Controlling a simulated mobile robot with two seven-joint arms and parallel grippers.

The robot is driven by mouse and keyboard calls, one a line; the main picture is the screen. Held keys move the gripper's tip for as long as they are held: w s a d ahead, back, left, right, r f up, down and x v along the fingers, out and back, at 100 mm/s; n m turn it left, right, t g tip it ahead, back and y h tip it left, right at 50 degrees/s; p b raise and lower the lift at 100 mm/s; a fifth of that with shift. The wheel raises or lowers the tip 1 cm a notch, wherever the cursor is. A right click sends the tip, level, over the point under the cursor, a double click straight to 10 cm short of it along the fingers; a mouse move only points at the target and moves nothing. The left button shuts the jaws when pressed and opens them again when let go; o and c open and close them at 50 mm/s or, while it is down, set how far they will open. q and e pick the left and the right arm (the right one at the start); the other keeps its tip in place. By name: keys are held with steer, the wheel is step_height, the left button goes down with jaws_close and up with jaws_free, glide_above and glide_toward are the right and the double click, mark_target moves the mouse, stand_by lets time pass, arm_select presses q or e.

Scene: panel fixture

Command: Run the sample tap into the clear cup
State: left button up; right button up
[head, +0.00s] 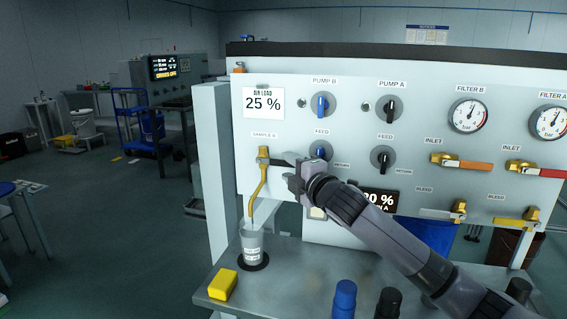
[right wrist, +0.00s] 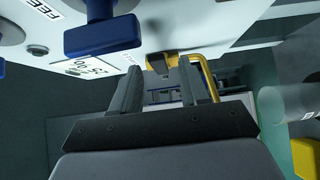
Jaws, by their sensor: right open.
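The brass sample tap (head: 263,157) sits on the panel's left side, with a curved spout (head: 256,197) pointing down. The clear cup (head: 252,246) stands upright on a dark round pad below the spout; I cannot tell if it holds liquid. My right gripper (head: 284,161) is open just right of the tap, its fingers pointing toward it. In the right wrist view the tap (right wrist: 161,64) shows beyond and between the two spread fingertips, and the cup (right wrist: 285,104) is at the right. The tap's handle is not clear to make out. My left gripper is not in view.
A yellow block (head: 222,285) lies on the bench's front left, near the cup. Blue (head: 344,297) and black (head: 388,303) bottles stand at the front. A blue feed knob (head: 320,150) is close above my right gripper.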

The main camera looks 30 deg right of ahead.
mark_target(285, 164)
steer(key=shift+w+d, duration=0.1)
steer(key=shift+w, duration=1.55)
jaws_close()
